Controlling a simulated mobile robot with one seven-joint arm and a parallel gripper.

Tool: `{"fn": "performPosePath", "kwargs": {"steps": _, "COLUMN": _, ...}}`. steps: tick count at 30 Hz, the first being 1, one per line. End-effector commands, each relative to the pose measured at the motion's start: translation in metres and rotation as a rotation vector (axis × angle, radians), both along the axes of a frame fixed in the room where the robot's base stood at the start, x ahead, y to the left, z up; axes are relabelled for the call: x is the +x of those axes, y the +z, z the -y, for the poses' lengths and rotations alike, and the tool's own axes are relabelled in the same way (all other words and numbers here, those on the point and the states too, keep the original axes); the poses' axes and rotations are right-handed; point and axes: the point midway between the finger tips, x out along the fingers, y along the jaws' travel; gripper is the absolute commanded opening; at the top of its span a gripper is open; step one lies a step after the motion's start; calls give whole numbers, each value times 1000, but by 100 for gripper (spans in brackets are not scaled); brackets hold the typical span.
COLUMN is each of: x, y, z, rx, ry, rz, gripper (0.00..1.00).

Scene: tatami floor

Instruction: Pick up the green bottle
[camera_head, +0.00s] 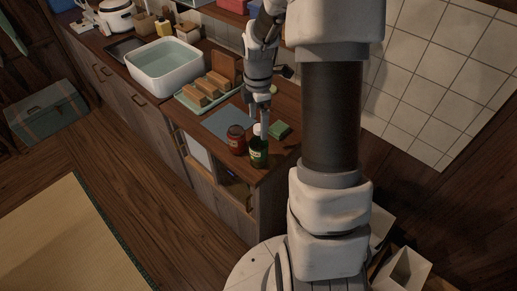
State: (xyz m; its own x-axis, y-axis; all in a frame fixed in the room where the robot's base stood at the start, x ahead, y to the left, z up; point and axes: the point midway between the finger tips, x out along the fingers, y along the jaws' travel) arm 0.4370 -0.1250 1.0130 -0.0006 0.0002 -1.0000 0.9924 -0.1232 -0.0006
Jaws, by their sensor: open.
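The green bottle (259,153) stands upright near the front right end of the wooden counter. It is dark green with a pale cap. My gripper (264,121) is open and points down just above and behind the bottle's top. The fingers are small in this view and partly overlap the cap, so I cannot tell whether they touch it. A red jar (236,139) stands close to the left of the bottle.
A green sponge-like block (280,130) lies right of the bottle. A grey-blue mat (226,123) lies behind the jar. Further left are a tray (188,101) with wooden blocks and a white basin (133,72). The counter edge (262,178) is close in front.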

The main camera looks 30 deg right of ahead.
Motion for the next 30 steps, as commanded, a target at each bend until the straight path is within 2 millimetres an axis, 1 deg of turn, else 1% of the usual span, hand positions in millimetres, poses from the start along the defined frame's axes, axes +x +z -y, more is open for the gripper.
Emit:
{"fn": "performPosePath", "kwargs": {"steps": 1, "x": 0, "y": -6, "z": 0, "rx": 0, "ry": 1, "rz": -3, "gripper": 100}}
{"fn": "performPosePath", "kwargs": {"steps": 7, "x": -1, "y": -18, "z": 0, "rx": 0, "ry": 1, "rz": -2, "gripper": 100}}
{"fn": "performPosePath", "kwargs": {"steps": 12, "x": -6, "y": -44, "z": 1, "rx": 1, "ry": 0, "rz": -5, "gripper": 100}}
{"fn": "performPosePath", "kwargs": {"steps": 15, "x": -5, "y": -57, "z": 0, "rx": 1, "ry": 1, "rz": -2, "gripper": 100}}
{"fn": "performPosePath", "kwargs": {"steps": 19, "x": -4, "y": -63, "z": 1, "rx": 0, "ry": 1, "rz": 0, "gripper": 100}}
{"fn": "performPosePath", "kwargs": {"steps": 25, "x": -4, "y": -63, "z": 1, "rx": 0, "ry": 0, "rz": 1, "gripper": 100}}
{"fn": "performPosePath", "kwargs": {"steps": 29, "x": -4, "y": -63, "z": 1, "rx": 0, "ry": 0, "rz": 1, "gripper": 77}}
{"fn": "performPosePath", "kwargs": {"steps": 30, "x": -4, "y": -63, "z": 1, "rx": 0, "ry": 0, "rz": 1, "gripper": 69}}
